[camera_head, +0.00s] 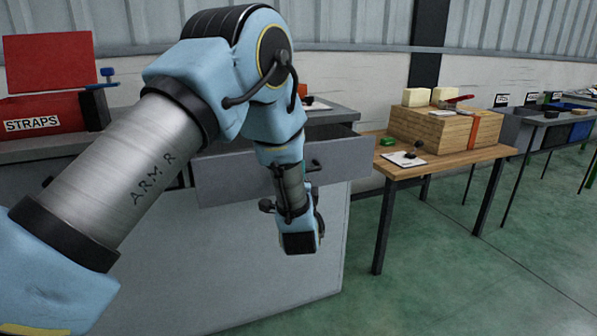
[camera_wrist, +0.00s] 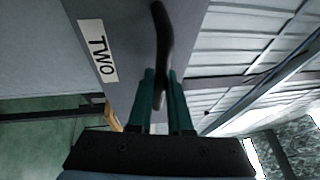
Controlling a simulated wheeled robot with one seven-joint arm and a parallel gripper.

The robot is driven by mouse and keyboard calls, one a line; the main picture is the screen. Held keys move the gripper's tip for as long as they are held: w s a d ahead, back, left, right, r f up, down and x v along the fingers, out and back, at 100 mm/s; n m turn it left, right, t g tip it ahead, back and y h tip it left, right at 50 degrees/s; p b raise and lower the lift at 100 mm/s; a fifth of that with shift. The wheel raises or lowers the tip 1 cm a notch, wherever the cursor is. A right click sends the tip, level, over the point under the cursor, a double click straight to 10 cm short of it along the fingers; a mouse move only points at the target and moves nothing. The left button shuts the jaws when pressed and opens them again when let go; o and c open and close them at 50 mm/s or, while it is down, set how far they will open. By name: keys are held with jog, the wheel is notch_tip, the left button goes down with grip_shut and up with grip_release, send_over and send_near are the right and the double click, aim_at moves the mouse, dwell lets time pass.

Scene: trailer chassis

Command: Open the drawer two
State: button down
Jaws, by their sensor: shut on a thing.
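The grey drawer front (camera_head: 345,160) stands out from the grey cabinet (camera_head: 325,116) in the head view, with a dark gap behind its top edge, so the drawer is partly open. In the wrist view the drawer front (camera_wrist: 185,20) carries a white label (camera_wrist: 97,50) reading "TWO". Its dark curved handle (camera_wrist: 161,35) runs between the green fingers of my gripper (camera_wrist: 160,85). My gripper is shut on the handle. In the head view my arm covers the left part of the drawer, and the inside of the drawer is mostly hidden.
A wooden table (camera_head: 450,158) with a wooden crate (camera_head: 445,128) stands to the right of the cabinet. A red box (camera_head: 45,115) marked "STRAPS" sits on the left. Green floor (camera_head: 440,270) is clear at front right. Dark bins (camera_head: 545,130) stand farther back.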

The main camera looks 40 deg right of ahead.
jog(key=s+a, duration=0.3)
jog(key=s, duration=0.4)
jog(key=shift+s, duration=0.3)
jog(key=c, duration=0.8)
grip_release()
jog(key=shift+c, duration=0.2)
jog(key=b+v, duration=0.1)
jog(key=v, duration=0.9)
jog(key=shift+s+a, duration=0.25)
jog(key=shift+a, duration=0.05)
jog(key=shift+f, duration=0.1)
